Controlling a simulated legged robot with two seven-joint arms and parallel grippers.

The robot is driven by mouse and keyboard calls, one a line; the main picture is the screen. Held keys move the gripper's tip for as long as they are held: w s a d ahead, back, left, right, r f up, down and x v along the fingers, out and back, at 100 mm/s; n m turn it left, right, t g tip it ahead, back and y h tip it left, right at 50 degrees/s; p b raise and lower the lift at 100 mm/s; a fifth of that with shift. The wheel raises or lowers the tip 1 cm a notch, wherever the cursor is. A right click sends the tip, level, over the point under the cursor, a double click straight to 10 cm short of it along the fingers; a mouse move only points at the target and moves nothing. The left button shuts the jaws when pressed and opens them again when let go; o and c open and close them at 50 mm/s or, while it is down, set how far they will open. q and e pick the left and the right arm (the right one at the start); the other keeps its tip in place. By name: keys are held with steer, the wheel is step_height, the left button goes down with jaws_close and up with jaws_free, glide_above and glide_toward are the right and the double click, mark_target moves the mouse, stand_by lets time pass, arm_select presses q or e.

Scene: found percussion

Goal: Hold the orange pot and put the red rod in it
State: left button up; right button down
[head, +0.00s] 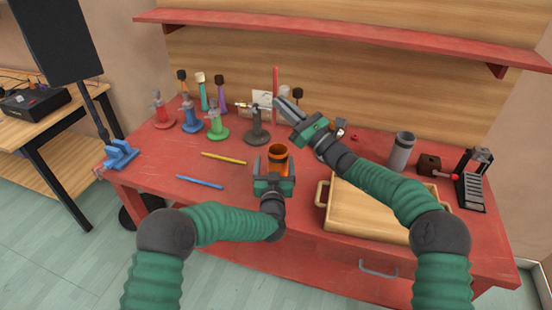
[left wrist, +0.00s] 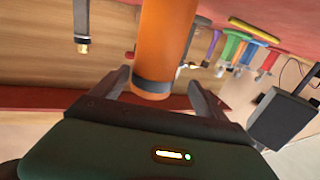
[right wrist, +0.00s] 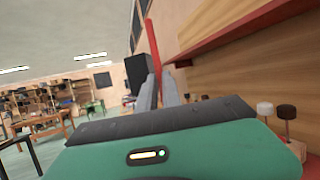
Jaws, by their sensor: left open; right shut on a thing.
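The orange pot (head: 278,159) stands upright on the red table near its middle. My left gripper (head: 272,162) is open with its fingers on both sides of the pot. In the left wrist view the pot (left wrist: 165,45), with a dark band at its rim, sits between the open fingers (left wrist: 163,88). My right gripper (head: 280,104) is shut on the red rod (head: 276,92) and holds it upright above the table, behind the pot. The rod (right wrist: 153,42) also rises from the fingers (right wrist: 158,92) in the right wrist view.
A yellow rod (head: 224,158) and a blue rod (head: 200,181) lie left of the pot. Coloured stands (head: 217,125) and mallets (head: 202,90) stand behind. A wooden tray (head: 375,206) and a grey cylinder (head: 401,152) are at right. A red shelf (head: 350,38) hangs above.

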mark_target(278, 154)
arm_select(q)
steer(key=w, duration=0.1)
steer(key=w+d, duration=0.1)
steer(key=w, duration=0.1)
steer(key=shift+w, duration=0.1)
steer(key=shift+w+d, duration=0.1)
steer(key=shift+d, duration=0.4)
steer(key=shift+a, duration=0.65)
steer(key=c, duration=1.1)
steer(key=shift+d, duration=0.45)
steer(key=c, duration=0.5)
arm_select(e)
steer(key=shift+d, duration=0.8)
arm_select(q)
steer(key=shift+a, duration=0.3)
arm_select(e)
steer(key=shift+a, duration=0.25)
arm_select(q)
steer(key=shift+d, duration=0.15)
arm_select(e)
steer(key=shift+d, duration=0.1)
